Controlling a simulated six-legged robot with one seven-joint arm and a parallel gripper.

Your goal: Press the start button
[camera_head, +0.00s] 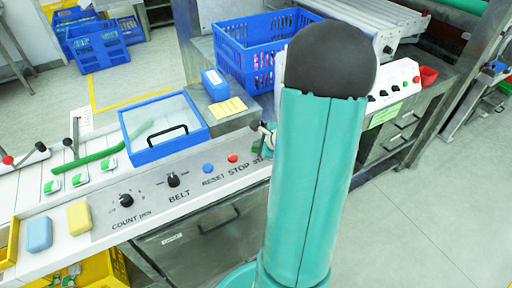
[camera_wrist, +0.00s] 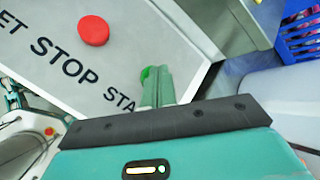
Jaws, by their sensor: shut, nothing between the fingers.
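The start button (camera_wrist: 145,73) is a bright green edge in the wrist view, mostly covered by the tips of my gripper (camera_wrist: 158,76). My green fingers are shut with nothing between them and lie over the button in the picture. I cannot tell whether they touch it. The label beside it reads "STA", its end hidden. The red stop button (camera_wrist: 93,30) is up and left of the fingers; it also shows in the head view (camera_head: 232,158). In the head view my arm hides the start button.
The control panel (camera_head: 150,215) also carries a blue reset button (camera_head: 208,168), a belt knob (camera_head: 173,180) and a count knob (camera_head: 126,200). A blue-framed clear lid (camera_head: 163,152) and a blue crate (camera_head: 232,68) stand behind. Yellow and blue blocks lie at left.

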